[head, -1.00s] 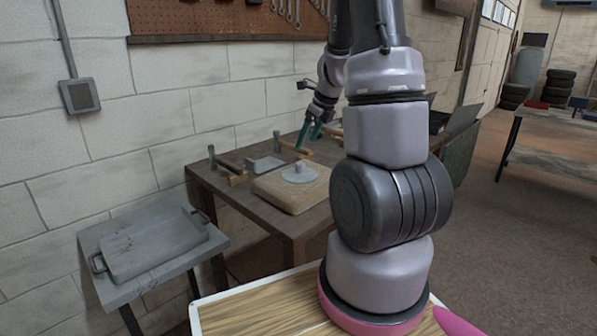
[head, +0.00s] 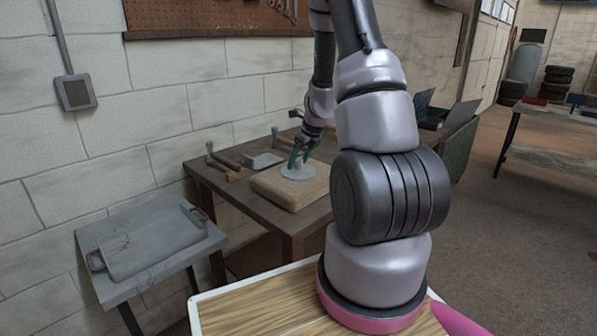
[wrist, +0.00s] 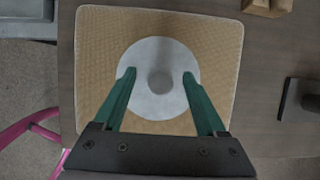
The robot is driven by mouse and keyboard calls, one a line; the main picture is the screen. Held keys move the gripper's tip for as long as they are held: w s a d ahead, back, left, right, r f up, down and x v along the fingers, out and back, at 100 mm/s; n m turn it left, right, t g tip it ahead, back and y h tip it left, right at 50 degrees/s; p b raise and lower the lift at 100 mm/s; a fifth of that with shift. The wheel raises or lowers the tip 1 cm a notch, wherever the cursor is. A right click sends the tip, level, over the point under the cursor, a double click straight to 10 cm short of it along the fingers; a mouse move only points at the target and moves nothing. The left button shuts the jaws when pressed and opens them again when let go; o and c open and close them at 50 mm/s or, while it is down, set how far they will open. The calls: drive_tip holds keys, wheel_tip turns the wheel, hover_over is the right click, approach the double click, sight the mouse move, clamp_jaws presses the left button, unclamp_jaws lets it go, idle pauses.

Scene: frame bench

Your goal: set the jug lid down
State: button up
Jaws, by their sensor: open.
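The jug lid (head: 297,172) is a pale grey disc with a raised knob in its middle. It lies flat on a tan, cushion-like block (head: 282,191) on the dark table. My gripper (head: 300,158) is directly over the lid, with its green fingers pointing down. In the wrist view the fingers of my gripper (wrist: 159,75) are spread to either side of the knob of the lid (wrist: 152,52), with a gap on each side. Whether the fingertips touch the disc I cannot tell.
Hammers (head: 222,163) and a small grey tray (head: 262,160) lie on the dark table (head: 222,190) behind the block. A grey metal tray (head: 150,245) is on a lower stand at left. A laptop-like dark object (head: 437,113) stands at the table's far right.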

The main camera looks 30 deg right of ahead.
drive_tip(key=shift+f, duration=0.1)
clamp_jaws()
drive_tip(key=shift+w, duration=0.1)
